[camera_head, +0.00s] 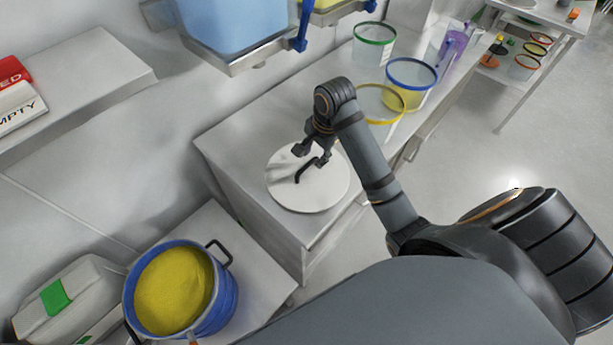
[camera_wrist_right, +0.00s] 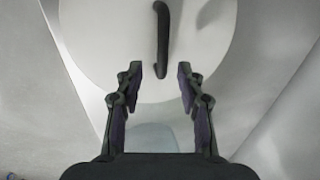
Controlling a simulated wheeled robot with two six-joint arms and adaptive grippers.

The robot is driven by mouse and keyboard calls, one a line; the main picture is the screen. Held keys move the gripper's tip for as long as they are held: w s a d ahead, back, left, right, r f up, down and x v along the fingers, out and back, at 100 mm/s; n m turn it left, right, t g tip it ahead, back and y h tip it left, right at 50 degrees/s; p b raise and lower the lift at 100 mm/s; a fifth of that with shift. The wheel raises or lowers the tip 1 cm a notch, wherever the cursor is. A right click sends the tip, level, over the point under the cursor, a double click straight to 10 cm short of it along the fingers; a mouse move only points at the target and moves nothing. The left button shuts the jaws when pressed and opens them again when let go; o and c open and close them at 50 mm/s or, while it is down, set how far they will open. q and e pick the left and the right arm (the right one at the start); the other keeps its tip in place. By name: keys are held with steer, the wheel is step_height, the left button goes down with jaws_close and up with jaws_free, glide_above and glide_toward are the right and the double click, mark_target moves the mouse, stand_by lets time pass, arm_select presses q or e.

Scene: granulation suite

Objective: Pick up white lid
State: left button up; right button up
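The white lid (camera_head: 317,195) is a round disc with a dark bar handle (camera_head: 305,171). It lies flat on the grey counter near its front left corner. In the right wrist view the lid (camera_wrist_right: 205,30) fills the top, with its handle (camera_wrist_right: 161,38) ahead of the fingertips and roughly in line with the gap. My right gripper (camera_head: 311,153) is over the lid, close to the handle. In the right wrist view the gripper (camera_wrist_right: 160,80) is open, with nothing between its fingers. My left gripper is not in view.
A blue pot of yellow powder (camera_head: 172,288) stands at lower left. Clear tubs with green (camera_head: 373,45), blue (camera_head: 410,82) and yellow (camera_head: 379,103) rims stand on the counter (camera_head: 240,143) beyond my right arm. A blue bin (camera_head: 232,22) hangs above the counter.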

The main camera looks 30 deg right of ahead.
mark_target(311, 161)
steer(key=f, duration=0.3)
steer(key=w+a+f, duration=0.1)
steer(key=shift+f, duration=0.35)
steer(key=shift+d, duration=0.1)
jaws_close()
steer(key=shift+r, duration=0.1)
